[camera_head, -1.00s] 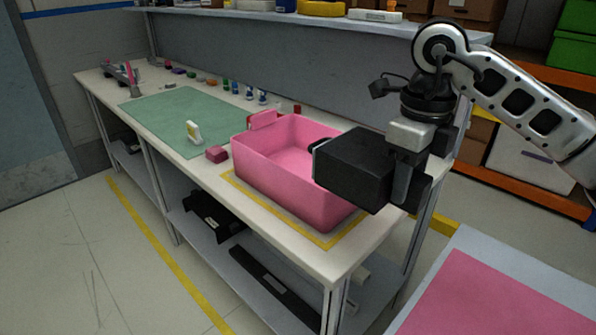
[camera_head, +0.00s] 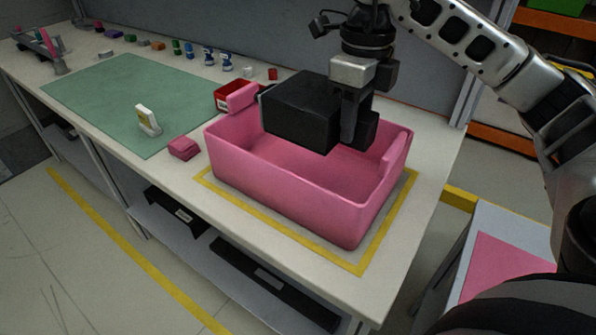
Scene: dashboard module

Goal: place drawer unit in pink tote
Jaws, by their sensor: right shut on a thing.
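The drawer unit (camera_head: 300,112) is a black box held in the air over the pink tote. My right gripper (camera_head: 352,118) is shut on its right end. The pink tote (camera_head: 290,190) stands open on the workbench inside a yellow tape outline. The unit hangs above the tote's back left part, and its lower edge appears near rim height. It hides part of the tote's back wall and inside. The part of the tote floor that shows is empty. My left gripper is not in view.
A red bin (camera_head: 228,95) stands behind the tote's left back corner. Small coloured items line the bench back. A pink-topped surface (camera_head: 500,268) is at lower right.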

